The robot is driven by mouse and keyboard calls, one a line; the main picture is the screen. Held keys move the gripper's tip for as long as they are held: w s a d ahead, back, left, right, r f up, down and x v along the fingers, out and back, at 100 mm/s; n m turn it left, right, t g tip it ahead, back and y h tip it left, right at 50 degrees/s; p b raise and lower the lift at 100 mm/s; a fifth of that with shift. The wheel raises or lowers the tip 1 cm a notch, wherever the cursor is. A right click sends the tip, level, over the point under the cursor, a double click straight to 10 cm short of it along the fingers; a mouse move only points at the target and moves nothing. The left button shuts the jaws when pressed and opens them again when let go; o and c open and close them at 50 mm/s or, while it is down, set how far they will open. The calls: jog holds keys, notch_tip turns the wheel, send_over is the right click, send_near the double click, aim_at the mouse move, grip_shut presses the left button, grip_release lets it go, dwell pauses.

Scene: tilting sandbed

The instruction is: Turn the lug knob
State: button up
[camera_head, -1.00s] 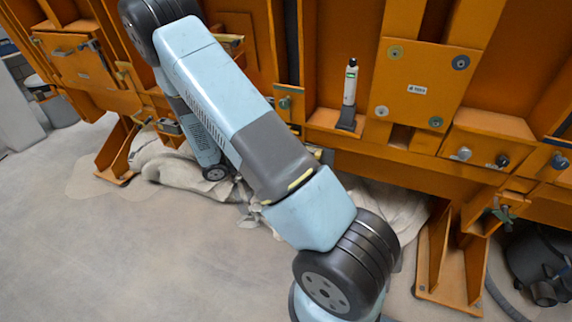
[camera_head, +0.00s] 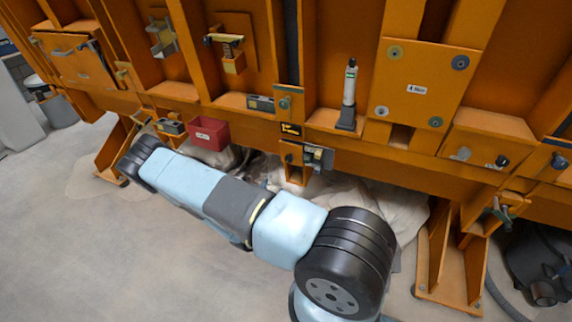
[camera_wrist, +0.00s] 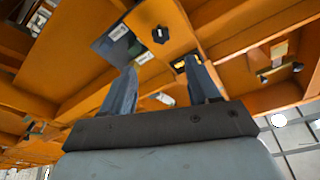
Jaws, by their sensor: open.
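A dark lobed knob (camera_wrist: 160,34) sits on an orange plate in the wrist view, ahead of my gripper and near the top of the picture. It looks like the small knob (camera_head: 285,103) on the orange frame in the head view. My gripper (camera_wrist: 160,64) is open and empty, its two grey fingers spread below the knob in the picture. The fingers appear apart from the knob; the distance is hard to judge. In the head view my gripper cannot be made out.
A grey box (camera_head: 260,103) sits left of the knob, and a yellow-black label (camera_head: 290,128) is below it. A white bottle (camera_head: 350,82) stands to the right. A red bin (camera_head: 209,133) and a latch block (camera_head: 318,157) are lower. The floor in front is clear.

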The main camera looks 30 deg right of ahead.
aim_at(288, 161)
jog(key=x, duration=1.3)
jog(key=shift+w+d, duration=0.2)
jog(key=shift+w, duration=0.05)
jog(key=c, duration=0.9)
jog(key=shift+a, duration=0.25)
jog(key=shift+c, duration=0.2)
jog(key=shift+d, duration=0.15)
